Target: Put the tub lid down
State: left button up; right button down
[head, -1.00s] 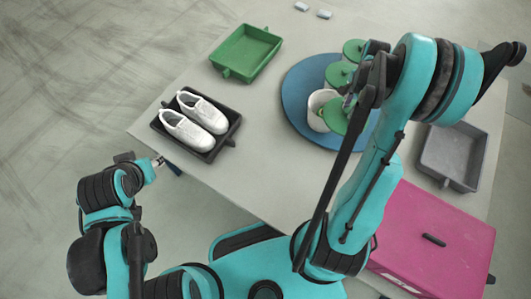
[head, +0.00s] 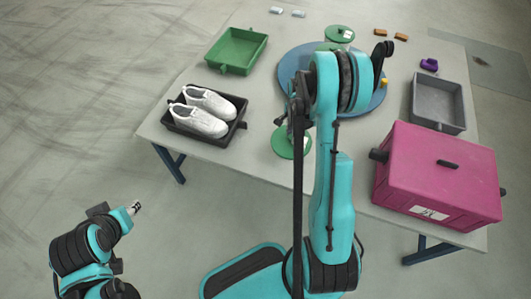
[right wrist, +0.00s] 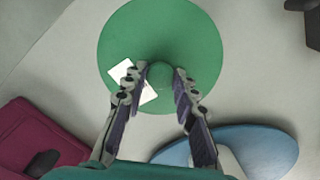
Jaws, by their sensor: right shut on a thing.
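The round green tub lid (head: 283,146) shows at the front middle of the table, left of my right forearm. My right gripper (head: 291,118) is above it. In the right wrist view, the fingers of my right gripper (right wrist: 160,82) are shut on the lid's round knob. The green lid (right wrist: 162,25) is seen from above, with a white label partly behind the fingers. I cannot tell whether the lid touches the table. My left gripper (head: 135,208) is off the table at lower left, too small to read.
A pink box (head: 440,175) and grey tray (head: 438,102) are right.

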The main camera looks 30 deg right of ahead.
jog(key=w+a+f+b, duration=0.1)
jog(key=w+a+f, duration=0.1)
jog(key=w+a+f+b, duration=0.1)
jog(key=w+a+f, duration=0.1)
jog(key=w+a+f+b, duration=0.1)
jog(key=a, duration=0.2)
jog(key=shift+w+f, duration=0.4)
notch_tip(320, 180, down, 4)
jog(key=shift+f+b, duration=0.1)
jog(key=shift+b, duration=0.95)
jog(key=shift+r, duration=0.2)
jog(key=shift+f, duration=0.1)
jog(key=c, duration=1.2)
grip_release()
jog(key=shift+f, duration=0.1)
